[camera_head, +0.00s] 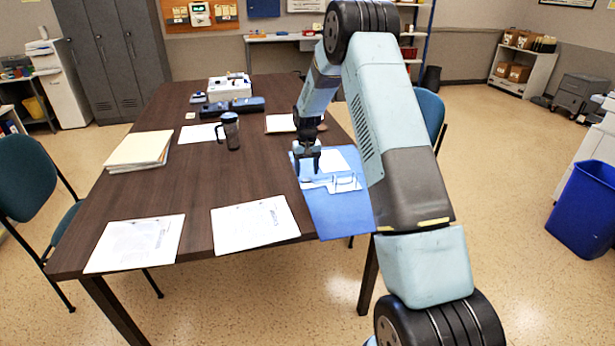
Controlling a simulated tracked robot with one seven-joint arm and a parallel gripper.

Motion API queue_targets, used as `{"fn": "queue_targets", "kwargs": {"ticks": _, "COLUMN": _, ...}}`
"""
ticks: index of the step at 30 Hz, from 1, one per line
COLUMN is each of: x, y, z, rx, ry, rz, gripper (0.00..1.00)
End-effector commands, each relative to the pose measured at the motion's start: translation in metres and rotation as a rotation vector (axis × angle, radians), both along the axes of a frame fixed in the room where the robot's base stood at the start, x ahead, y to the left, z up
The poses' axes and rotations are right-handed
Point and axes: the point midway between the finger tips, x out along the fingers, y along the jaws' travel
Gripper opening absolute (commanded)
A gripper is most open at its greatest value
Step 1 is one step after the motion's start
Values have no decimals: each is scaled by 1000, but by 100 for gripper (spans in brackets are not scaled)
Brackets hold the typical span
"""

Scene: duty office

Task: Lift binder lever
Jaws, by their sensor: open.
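A blue binder (338,216) lies open on the right side of the dark table, its lower part reaching past the table's edge. White paper shows in its upper half, and its metal ring and lever mechanism (345,183) runs across the middle. The mechanism is small here, so I cannot tell the lever's exact position. My gripper (309,172) is open and points down over the left part of the mechanism. I cannot tell whether its fingers touch the lever. My arm hides the binder's right edge.
Two printed sheets lie at the table's (185,190) front, one at left (135,243) and one in the middle (255,222). A folder stack (140,149), a dark mug (230,130) and a white box (229,86) stand farther back. Blue chairs flank the table. A blue bin (585,208) is at right.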

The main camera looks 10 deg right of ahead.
Motion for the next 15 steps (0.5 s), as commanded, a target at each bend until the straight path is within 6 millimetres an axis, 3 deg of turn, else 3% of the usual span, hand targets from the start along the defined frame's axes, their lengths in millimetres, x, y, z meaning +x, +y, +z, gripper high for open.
{"fn": "queue_targets", "kwargs": {"ticks": 6, "x": 0, "y": 0, "z": -25, "rx": 0, "ry": 1, "rz": 0, "gripper": 62}}
{"fn": "queue_targets", "kwargs": {"ticks": 15, "x": 0, "y": -1, "z": -32, "rx": 0, "ry": -1, "rz": -1, "gripper": 62}}
